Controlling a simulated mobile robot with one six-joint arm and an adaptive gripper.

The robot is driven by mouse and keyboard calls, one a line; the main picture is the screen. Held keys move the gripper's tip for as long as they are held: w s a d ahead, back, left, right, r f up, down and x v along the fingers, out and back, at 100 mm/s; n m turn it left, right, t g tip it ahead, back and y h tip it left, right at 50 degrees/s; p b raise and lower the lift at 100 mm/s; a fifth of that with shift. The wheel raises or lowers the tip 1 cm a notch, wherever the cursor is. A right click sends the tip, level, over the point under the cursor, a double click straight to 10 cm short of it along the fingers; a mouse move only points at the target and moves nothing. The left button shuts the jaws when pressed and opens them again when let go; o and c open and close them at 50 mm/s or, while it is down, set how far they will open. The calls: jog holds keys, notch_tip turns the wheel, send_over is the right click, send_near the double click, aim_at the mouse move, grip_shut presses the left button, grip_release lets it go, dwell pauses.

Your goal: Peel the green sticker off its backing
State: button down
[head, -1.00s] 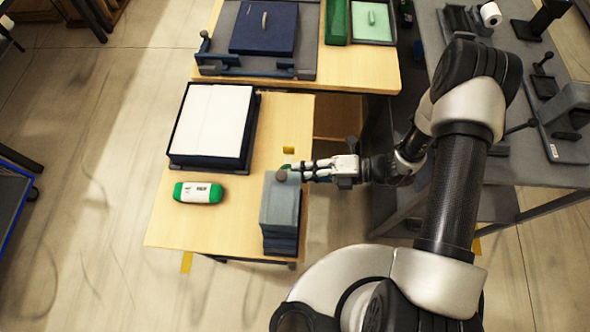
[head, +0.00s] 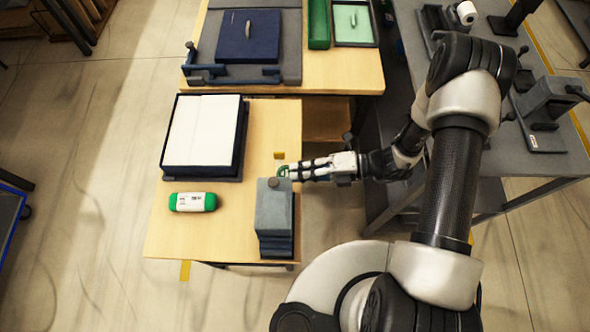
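A green-and-white rounded item (head: 192,202) lies on the wooden table (head: 215,245). A dark tray (head: 240,150) with white sheets is behind it. A navy pad (head: 246,38) and green boxes (head: 319,25) sit on the far table. A grey bench (head: 500,190) is at right.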

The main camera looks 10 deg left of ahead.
jog(key=shift+w+d+r+p, duration=0.2)
jog(key=shift+d+r+p, duration=0.4)
jog(key=shift+d+r, duration=0.25)
jog(key=shift+w+d+r+p, duration=0.2)
jog(key=shift+d+r+p, duration=0.35)
jog(key=shift+d+r, duration=0.25)
